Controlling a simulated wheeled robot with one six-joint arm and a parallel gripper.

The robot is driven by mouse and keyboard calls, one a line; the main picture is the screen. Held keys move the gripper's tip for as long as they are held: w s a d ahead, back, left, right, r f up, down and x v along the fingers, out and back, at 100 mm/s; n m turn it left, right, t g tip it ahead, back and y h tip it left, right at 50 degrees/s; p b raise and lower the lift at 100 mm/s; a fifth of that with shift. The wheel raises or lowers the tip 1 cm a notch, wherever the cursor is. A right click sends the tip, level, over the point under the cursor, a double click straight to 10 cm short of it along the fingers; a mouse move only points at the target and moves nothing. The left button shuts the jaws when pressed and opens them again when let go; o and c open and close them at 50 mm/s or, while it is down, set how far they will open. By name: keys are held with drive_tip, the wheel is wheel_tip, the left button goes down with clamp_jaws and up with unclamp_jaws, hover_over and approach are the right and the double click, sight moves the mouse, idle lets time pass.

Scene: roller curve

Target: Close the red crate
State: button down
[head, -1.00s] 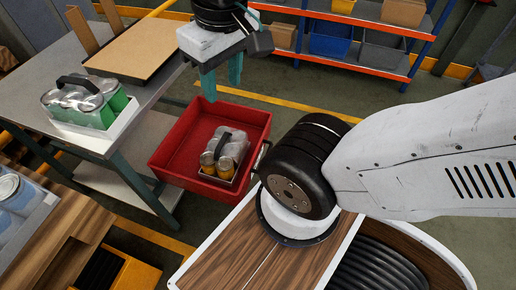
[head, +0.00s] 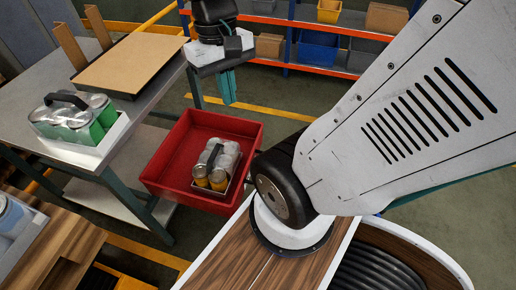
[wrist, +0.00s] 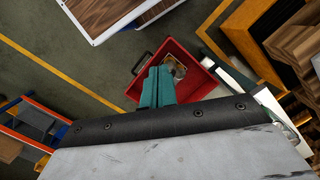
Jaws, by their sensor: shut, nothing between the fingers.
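The red crate (head: 180,150) stands open in the middle of the head view. A small carrier of yellow cans (head: 218,165) with a dark handle sits inside it, toward the right. My gripper (head: 228,88), with teal fingers, points down above and beyond the crate's far right side. Its fingers are together and empty. In the wrist view the fingers (wrist: 158,86) overlap the crate (wrist: 190,75) and hide part of it. I cannot see a lid on the crate.
A grey table (head: 30,95) on the left bears a carrier of green cans (head: 95,120) and a cardboard-coloured board (head: 130,60). A shelf with bins (head: 325,45) stands at the back. A wooden surface (head: 60,245) is at front left. Open floor lies beyond the crate.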

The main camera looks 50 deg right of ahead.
drive_tip(key=w+d+f+m+y, duration=0.3)
drive_tip(key=d+f+m+y, duration=0.75)
drive_tip(key=d+f, duration=0.7)
drive_tip(key=s+d+f+m+t+y, duration=0.1)
drive_tip(key=s+d+f+m+t, duration=0.2)
drive_tip(key=f, duration=0.4)
drive_tip(key=s+d+f+m+t+y, duration=0.1)
drive_tip(key=d+f+m+t, duration=0.25)
drive_tip(key=f, duration=0.45)
drive_tip(key=m+t+h, duration=0.7)
drive_tip(key=m+t, duration=0.5)
approach(255, 147)
drive_tip(key=x, duration=0.6)
drive_tip(key=shift+w+a+r, duration=0.25)
drive_tip(key=shift+a+r, duration=0.05)
drive_tip(key=shift+r, duration=0.1)
drive_tip(key=shift+w, duration=0.1)
drive_tip(key=shift+w, duration=0.1)
